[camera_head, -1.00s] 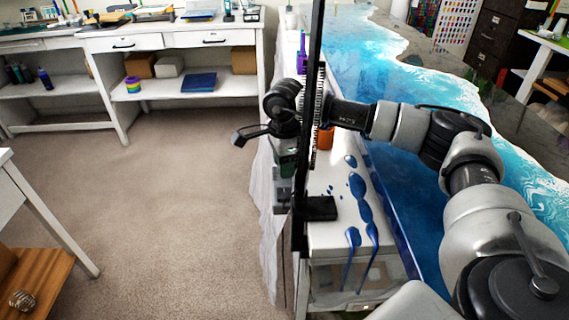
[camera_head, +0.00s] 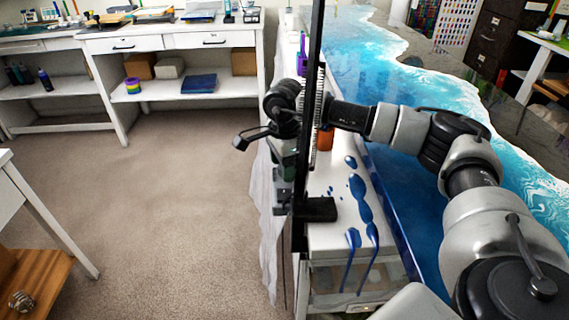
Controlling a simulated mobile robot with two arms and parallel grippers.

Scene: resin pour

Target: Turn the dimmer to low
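I cannot make out a dimmer for certain in the head view. My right arm reaches in from the right across the blue resin table, and its wrist bends down near a tall black post (camera_head: 309,110). My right gripper (camera_head: 281,205) points down at the left edge of the white side surface, beside the post. The post and the wrist partly hide it, so I cannot tell whether its fingers are open or shut, or whether they touch anything. My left gripper is not in view.
The blue and white resin table (camera_head: 405,75) fills the right. Blue resin spills (camera_head: 361,190) lie on the white surface below my arm. An orange container (camera_head: 325,139) stands behind the post. White shelving (camera_head: 182,66) stands at the back. The carpet (camera_head: 160,210) at left is clear.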

